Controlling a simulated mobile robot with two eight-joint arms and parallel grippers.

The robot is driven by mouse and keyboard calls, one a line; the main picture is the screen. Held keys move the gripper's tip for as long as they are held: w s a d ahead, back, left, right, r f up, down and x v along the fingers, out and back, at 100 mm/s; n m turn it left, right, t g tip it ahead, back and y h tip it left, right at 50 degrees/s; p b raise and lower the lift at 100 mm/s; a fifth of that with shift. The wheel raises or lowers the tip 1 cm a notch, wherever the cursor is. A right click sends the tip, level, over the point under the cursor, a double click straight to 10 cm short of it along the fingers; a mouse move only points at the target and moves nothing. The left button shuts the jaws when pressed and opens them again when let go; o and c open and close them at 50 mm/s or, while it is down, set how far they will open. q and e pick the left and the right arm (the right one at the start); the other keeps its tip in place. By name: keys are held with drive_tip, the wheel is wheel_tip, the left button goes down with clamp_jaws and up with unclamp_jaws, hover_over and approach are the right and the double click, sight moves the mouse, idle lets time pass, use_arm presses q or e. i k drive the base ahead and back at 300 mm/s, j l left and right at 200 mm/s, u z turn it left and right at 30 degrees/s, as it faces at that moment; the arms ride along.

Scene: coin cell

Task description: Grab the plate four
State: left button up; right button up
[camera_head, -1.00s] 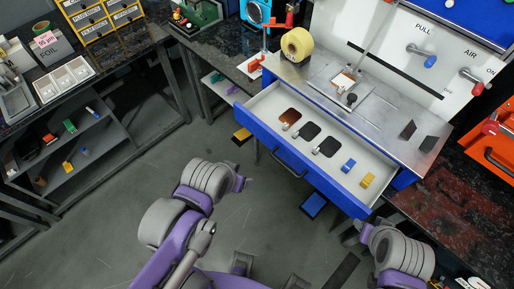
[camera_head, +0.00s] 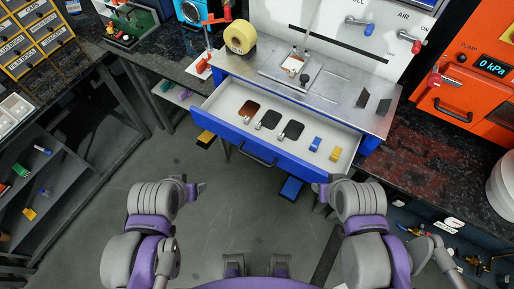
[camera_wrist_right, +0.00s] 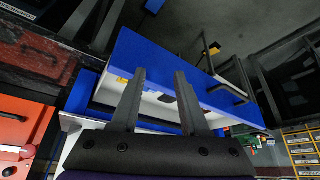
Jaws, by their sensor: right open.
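No label in view tells which plate is plate four. The open blue drawer (camera_head: 229,131) holds a copper-coloured plate (camera_head: 249,108), a dark plate (camera_head: 270,119) and another dark plate (camera_head: 292,130) in a row. Two thin dark plates, one on the left (camera_head: 363,97) and one on the right (camera_head: 384,106), are on the metal bench top. My left gripper (camera_head: 194,188) is over the floor in front of the drawer, its jaws unclear. My right gripper (camera_head: 319,191) is apart from the plates, near the drawer's front right. In the right wrist view its fingers (camera_wrist_right: 160,76) are open and empty.
The drawer also holds a blue piece (camera_head: 315,144) and a yellow piece (camera_head: 336,153). A yellow tape roll (camera_head: 240,37) and a small fixture (camera_head: 293,65) are on the bench. An orange pump unit (camera_head: 462,95) stands at right. The floor (camera_head: 235,195) between my arms is clear.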

sight(293, 63)
drive_tip(key=k, duration=0.3)
drive_tip(key=j+z, duration=0.15)
drive_tip(key=i+j+z, duration=0.15)
drive_tip(key=j, duration=0.25)
drive_tip(key=i+j+z, duration=0.2)
drive_tip(key=j, duration=0.15)
drive_tip(key=j+z, duration=0.2)
drive_tip(key=j, duration=0.2)
drive_tip(key=i+j+z, duration=0.15)
drive_tip(key=j, duration=0.25)
drive_tip(key=j+z, duration=0.2)
drive_tip(key=j, duration=0.2)
drive_tip(key=i, duration=0.05)
